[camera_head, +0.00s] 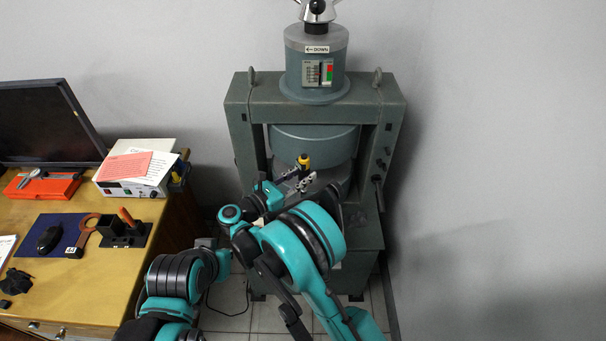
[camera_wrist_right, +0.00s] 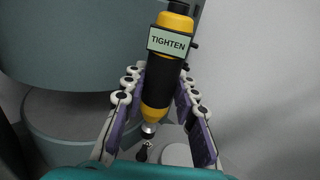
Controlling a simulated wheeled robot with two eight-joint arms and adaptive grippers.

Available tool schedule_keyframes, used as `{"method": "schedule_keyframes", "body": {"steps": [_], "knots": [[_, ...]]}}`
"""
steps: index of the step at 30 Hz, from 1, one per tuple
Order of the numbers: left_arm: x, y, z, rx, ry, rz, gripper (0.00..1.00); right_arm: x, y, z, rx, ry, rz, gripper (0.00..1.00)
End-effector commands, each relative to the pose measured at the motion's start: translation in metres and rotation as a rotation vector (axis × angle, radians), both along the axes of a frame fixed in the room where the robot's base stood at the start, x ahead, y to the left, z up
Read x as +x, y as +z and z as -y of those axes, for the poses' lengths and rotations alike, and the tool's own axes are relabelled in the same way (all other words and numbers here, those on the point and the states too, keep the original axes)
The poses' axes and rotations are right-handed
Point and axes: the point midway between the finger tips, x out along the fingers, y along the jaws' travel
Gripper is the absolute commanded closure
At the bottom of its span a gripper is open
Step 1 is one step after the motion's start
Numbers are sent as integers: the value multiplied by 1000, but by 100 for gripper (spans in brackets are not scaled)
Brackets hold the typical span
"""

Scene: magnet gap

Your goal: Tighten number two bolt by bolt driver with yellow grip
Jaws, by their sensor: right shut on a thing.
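The bolt driver with yellow grip (camera_wrist_right: 168,70) is a yellow and black cylinder with a "TIGHTEN" label in the right wrist view. My right gripper (camera_wrist_right: 158,95) is shut on it, with one finger on each side. Its yellow top (camera_head: 304,160) shows above my right gripper (camera_head: 299,183) in the head view, in front of the magnet machine. The driver's metal tip (camera_wrist_right: 148,130) points down, close to a small dark and silver piece that may be a bolt (camera_wrist_right: 144,152). I cannot tell whether they touch or read a number.
The green-grey magnet machine (camera_head: 240,125) stands against the wall, with a "DOWN" label and buttons on top. A wooden desk (camera_head: 100,275) at left holds a monitor (camera_head: 45,125), a white box (camera_head: 125,187) and a black tool holder (camera_head: 122,235). Free floor is narrow.

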Motion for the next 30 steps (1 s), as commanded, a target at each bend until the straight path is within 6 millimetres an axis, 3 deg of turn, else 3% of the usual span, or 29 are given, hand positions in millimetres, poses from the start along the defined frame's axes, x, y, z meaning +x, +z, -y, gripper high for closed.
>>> {"method": "schedule_keyframes", "body": {"steps": [18, 30], "knots": [[0, 0, 0, 0, 0, 0, 100, 0, -35, 0, -1, 0, 1, 100], [0, 0, 0, 0, 0, 0, 100, 0, -38, 0, -1, 0, 1, 100]]}}
